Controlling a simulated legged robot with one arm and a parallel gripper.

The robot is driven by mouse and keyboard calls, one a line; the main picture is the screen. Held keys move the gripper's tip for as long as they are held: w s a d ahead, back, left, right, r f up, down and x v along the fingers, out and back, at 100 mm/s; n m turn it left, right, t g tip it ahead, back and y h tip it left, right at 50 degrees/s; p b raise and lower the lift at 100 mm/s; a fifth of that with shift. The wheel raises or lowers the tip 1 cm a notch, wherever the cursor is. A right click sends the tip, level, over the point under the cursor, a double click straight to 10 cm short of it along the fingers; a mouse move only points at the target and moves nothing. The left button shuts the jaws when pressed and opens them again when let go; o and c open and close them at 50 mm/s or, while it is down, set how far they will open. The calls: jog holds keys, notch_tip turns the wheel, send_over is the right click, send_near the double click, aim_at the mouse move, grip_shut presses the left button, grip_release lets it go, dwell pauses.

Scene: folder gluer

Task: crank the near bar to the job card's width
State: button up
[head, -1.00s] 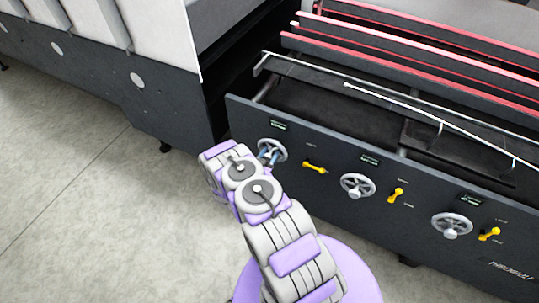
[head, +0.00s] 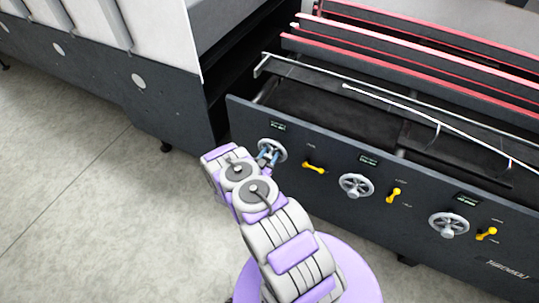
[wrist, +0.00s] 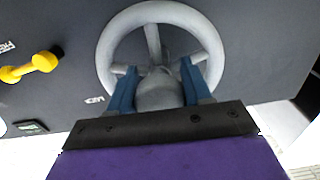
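Three grey handwheels sit in a row on the dark machine's side panel. My gripper (head: 267,156) is at the leftmost handwheel (head: 279,147). In the wrist view that handwheel (wrist: 108,58) fills the upper middle, and my gripper's two blue fingers (wrist: 158,88) stand on either side of its grey hub or knob. The fingers look close to it, but I cannot tell whether they press on it. A small display (head: 278,125) sits above the wheel, its text too small to read. A yellow lever (head: 313,167) is to its right. No job card is recognisable.
The middle handwheel (head: 355,186) and right handwheel (head: 448,225) have yellow levers (head: 393,195) (head: 486,234) beside them. Red-edged bars (head: 400,58) and a thin white rod (head: 400,107) lie above the panel. Open concrete floor (head: 80,200) is at left.

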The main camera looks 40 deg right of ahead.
jog(key=shift+o, duration=0.6)
jog(key=shift+w+d+f, duration=0.1)
jog(key=shift+d+f, duration=0.05)
jog(key=shift+d, duration=0.05)
jog(key=p+v, duration=0.3)
jog(key=v, duration=1.4)
jog(key=shift+a, duration=0.2)
